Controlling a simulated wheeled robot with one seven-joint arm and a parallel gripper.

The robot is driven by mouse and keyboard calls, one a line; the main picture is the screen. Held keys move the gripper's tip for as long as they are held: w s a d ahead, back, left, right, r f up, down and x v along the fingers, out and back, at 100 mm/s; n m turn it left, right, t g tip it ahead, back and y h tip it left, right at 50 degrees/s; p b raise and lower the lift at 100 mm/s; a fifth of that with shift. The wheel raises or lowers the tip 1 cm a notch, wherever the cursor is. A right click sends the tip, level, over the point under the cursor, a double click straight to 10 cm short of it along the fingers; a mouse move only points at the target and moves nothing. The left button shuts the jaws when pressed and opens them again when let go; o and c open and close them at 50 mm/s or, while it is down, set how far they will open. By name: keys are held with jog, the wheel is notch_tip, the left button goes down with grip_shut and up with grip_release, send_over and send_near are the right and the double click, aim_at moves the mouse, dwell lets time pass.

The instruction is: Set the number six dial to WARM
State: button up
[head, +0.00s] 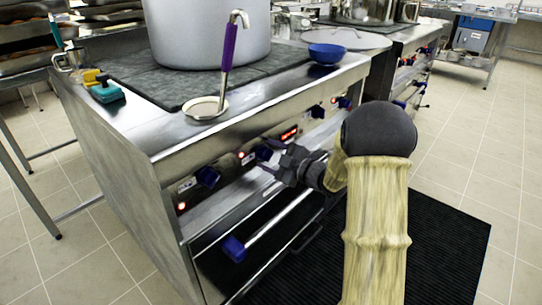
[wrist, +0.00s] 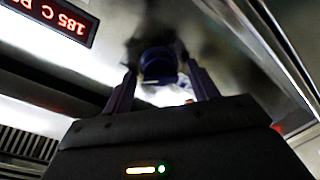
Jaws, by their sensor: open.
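The stove front carries a row of blue dials. One dial (head: 207,177) is at the left, another (head: 263,153) is right by my gripper, and another (head: 317,111) is farther right. My gripper (head: 272,160) is open at the panel. In the wrist view a dark blue dial (wrist: 158,66) stands just beyond and between the two fingertips of my gripper (wrist: 162,82); I cannot tell whether they touch it. The dial numbers and the WARM mark are not readable.
A red display (wrist: 52,18) reads 185 C upside down; a red display (head: 289,134) also shows on the panel. A blue-ended oven handle (head: 233,248) sticks out below. A large pot (head: 205,35), a purple-handled ladle (head: 228,55) and a blue bowl (head: 327,53) stand on top.

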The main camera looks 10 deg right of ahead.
jog(key=p+v, duration=0.4)
jog(key=v, duration=1.3)
jog(key=shift+d, duration=0.15)
jog(key=shift+r, duration=0.15)
jog(key=s+a+f+m+g+h+p, duration=0.1)
jog(key=s+a+m+g+h+p, duration=0.1)
jog(key=s+a+m+g+h, duration=0.5)
jog(key=s+a+f+m+g+h+p, duration=0.15)
jog(key=s+a+m+g+h, duration=0.25)
jog(key=s+m, duration=0.55)
jog(key=w+p+v, duration=0.3)
jog(key=p+v, duration=0.9)
jog(key=p, duration=0.1)
jog(key=w+r+p+v, duration=0.1)
jog(key=w+p+v, duration=0.2)
jog(key=p+v, duration=0.9)
jog(key=w+r+p+v, duration=0.1)
jog(key=w+p+v, duration=0.2)
jog(key=p+v, duration=1)
jog(key=shift+d+r+p, duration=0.35)
jog(key=shift+d+r, duration=0.15)
jog(key=shift+d, duration=0.1)
